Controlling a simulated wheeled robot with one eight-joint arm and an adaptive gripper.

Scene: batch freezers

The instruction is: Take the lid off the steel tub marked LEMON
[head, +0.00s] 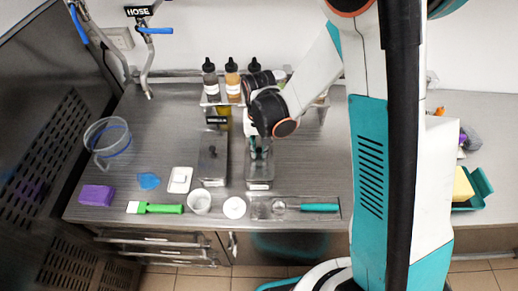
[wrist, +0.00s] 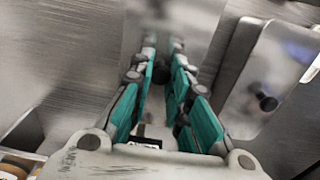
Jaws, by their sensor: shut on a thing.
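Two steel tubs stand side by side on the counter. The right tub (head: 259,184) is under my gripper (head: 259,152); its front label is too small to read, so I cannot confirm LEMON. In the wrist view my gripper (wrist: 163,70) has its teal-padded fingers closed around the dark knob (wrist: 161,76) of a steel lid (wrist: 165,25). I cannot tell whether this lid rests on its tub or is raised. The left tub (head: 213,182) has its lid (head: 212,155) on; that lid and its knob also show in the wrist view (wrist: 265,101).
A rack of bottles (head: 232,83) stands behind the tubs. In front lie a white cup (head: 199,202), a white disc (head: 234,208), a green brush (head: 155,208) and a teal-handled tool (head: 319,207). A clear jug (head: 107,136) is at left.

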